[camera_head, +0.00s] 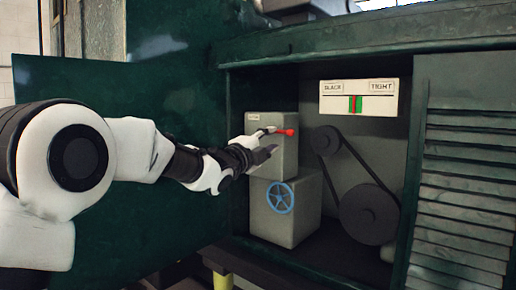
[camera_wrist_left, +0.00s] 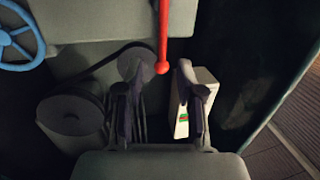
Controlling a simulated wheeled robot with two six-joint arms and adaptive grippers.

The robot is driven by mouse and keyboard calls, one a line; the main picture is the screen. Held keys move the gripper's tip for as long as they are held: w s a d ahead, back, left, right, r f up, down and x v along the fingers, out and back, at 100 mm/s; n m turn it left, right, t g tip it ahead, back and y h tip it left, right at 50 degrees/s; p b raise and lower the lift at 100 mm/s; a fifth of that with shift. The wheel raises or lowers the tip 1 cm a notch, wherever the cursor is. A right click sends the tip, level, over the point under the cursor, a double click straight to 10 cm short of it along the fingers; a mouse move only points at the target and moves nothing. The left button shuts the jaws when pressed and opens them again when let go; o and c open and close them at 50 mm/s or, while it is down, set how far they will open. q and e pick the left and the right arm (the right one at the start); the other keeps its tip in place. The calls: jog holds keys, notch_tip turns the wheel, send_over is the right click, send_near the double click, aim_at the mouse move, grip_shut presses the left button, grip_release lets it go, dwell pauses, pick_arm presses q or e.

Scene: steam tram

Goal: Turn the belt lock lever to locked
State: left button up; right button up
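The belt lock lever (camera_head: 287,131) is a red handle with a rounded end, on the front of a grey upper box (camera_head: 287,112) in the open cabinet. In the head view it points right, roughly level. In the left wrist view the red lever (camera_wrist_left: 163,35) comes down from the top edge, its knob between the fingertips in the picture. My left gripper (camera_head: 270,142) is just beside the lever, fingers apart. In the left wrist view the open gripper (camera_wrist_left: 161,85) holds nothing; I cannot tell whether it touches the lever. The box's small label is unreadable. My right gripper is not seen.
A blue handwheel (camera_head: 280,198) sits on a lower grey box (camera_head: 306,215). A SLACK/TIGHT gauge (camera_head: 372,98) with a red and green mark hangs on the back wall. A belt runs around dark pulleys (camera_head: 370,214) at right. A green door panel (camera_head: 130,85) stands left; a louvred panel (camera_head: 466,180) stands right.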

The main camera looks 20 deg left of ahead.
pick_arm(q)
jog(key=v, duration=0.7)
jog(key=shift+s, duration=0.1)
